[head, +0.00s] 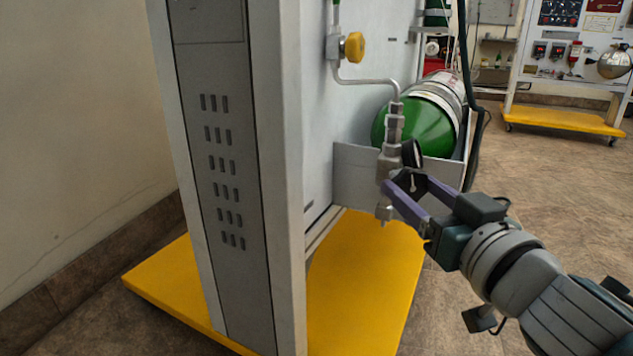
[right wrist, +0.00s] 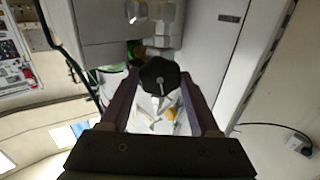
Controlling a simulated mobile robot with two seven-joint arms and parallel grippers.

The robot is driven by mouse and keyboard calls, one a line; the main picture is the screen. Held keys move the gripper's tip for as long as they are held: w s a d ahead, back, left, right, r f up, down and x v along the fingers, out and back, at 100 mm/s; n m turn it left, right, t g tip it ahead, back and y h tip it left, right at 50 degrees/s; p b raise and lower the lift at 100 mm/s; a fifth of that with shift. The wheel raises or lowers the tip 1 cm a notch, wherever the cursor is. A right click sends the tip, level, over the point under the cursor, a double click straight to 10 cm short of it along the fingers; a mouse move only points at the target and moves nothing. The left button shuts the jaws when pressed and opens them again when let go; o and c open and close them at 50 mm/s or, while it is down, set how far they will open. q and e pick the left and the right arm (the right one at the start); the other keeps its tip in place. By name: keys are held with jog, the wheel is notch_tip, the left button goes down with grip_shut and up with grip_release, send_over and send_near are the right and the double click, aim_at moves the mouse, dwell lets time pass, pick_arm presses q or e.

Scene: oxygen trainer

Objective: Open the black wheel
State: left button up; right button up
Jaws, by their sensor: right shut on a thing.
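The black wheel (head: 412,153) sits on the side of a grey metal valve (head: 391,160) below a bent pipe, in front of a green cylinder. My right gripper (head: 404,178) reaches in from the lower right with its purple fingers at the wheel. In the right wrist view the black wheel (right wrist: 158,76) lies between the ends of the two fingers (right wrist: 160,82), which are shut on it. The fingers hide part of the wheel in the head view. My left gripper is not in view.
The green cylinder (head: 418,128) lies behind the valve by a grey panel. A yellow knob (head: 354,46) is on the pipe above. The tall grey cabinet (head: 225,150) stands at the left on a yellow base (head: 365,290). Open floor lies to the right.

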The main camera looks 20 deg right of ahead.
jog(key=n, duration=0.4)
jog(key=shift+n+p, duration=0.3)
jog(key=n, duration=0.3)
jog(key=shift+n, duration=0.4)
jog(key=n, duration=0.3)
jog(key=shift+n, duration=0.3)
jog(key=n, duration=0.4)
jog(key=shift+n, duration=0.3)
jog(key=n, duration=0.4)
jog(key=shift+b, duration=0.4)
jog(key=n, duration=0.5)
jog(key=shift+f+b, duration=0.1)
jog(key=shift+b, duration=0.25)
jog(key=n, duration=0.4)
jog(key=shift+n, duration=1.8)
